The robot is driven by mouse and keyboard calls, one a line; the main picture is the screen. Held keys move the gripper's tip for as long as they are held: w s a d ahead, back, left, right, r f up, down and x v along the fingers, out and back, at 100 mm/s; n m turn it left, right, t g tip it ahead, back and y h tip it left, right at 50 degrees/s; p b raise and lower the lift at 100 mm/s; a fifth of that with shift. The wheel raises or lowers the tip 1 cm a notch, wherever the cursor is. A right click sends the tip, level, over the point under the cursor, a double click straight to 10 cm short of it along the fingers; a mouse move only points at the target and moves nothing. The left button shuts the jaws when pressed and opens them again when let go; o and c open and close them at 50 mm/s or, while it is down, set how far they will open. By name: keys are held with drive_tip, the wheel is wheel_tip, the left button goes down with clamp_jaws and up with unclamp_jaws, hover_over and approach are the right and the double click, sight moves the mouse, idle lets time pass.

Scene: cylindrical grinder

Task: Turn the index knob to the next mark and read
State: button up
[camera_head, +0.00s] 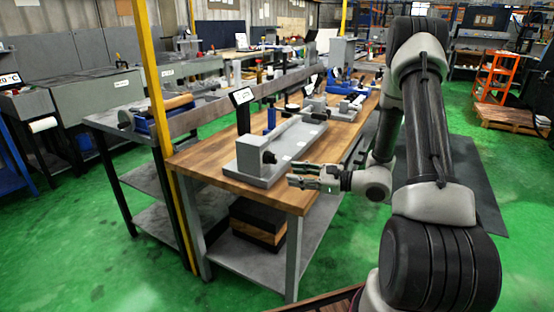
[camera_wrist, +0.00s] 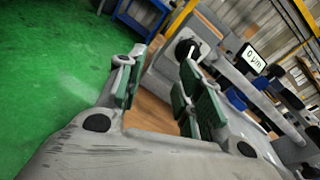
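The grey grinder (camera_head: 268,162) sits on the wooden bench top, with a long bed and a taller block at its near end. A dark round knob (camera_head: 268,157), which looks like the index knob, is on that block. In the wrist view the knob (camera_wrist: 187,50) shows beyond the finger tips, partly hidden by the right finger. A small display (camera_head: 242,96) stands behind the block; in the wrist view the display (camera_wrist: 253,58) appears to read "0 µm". My gripper (camera_head: 302,177) is at the bench's near edge, short of the knob. In the wrist view my gripper (camera_wrist: 160,78) is open and empty.
The wooden bench top (camera_head: 225,173) lies below the gripper, with more devices farther along it. A yellow post (camera_head: 153,85) stands left of the bench. Green floor (camera_head: 80,250) is open in front. An orange shelf cart (camera_head: 495,75) stands far right.

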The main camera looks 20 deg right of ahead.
sight(275, 158)
drive_tip(key=w+a, duration=0.1)
drive_tip(key=w, duration=0.1)
drive_tip(key=w+a+r+t, duration=0.1)
drive_tip(key=w+a, duration=0.1)
drive_tip(key=w, duration=0.1)
drive_tip(key=w+a+r+t, duration=0.1)
drive_tip(key=w, duration=0.2)
drive_tip(key=shift+w+a+r+m, duration=0.15)
drive_tip(key=shift+a+m, duration=0.1)
drive_tip(key=shift+m, duration=0.15)
clamp_jaws()
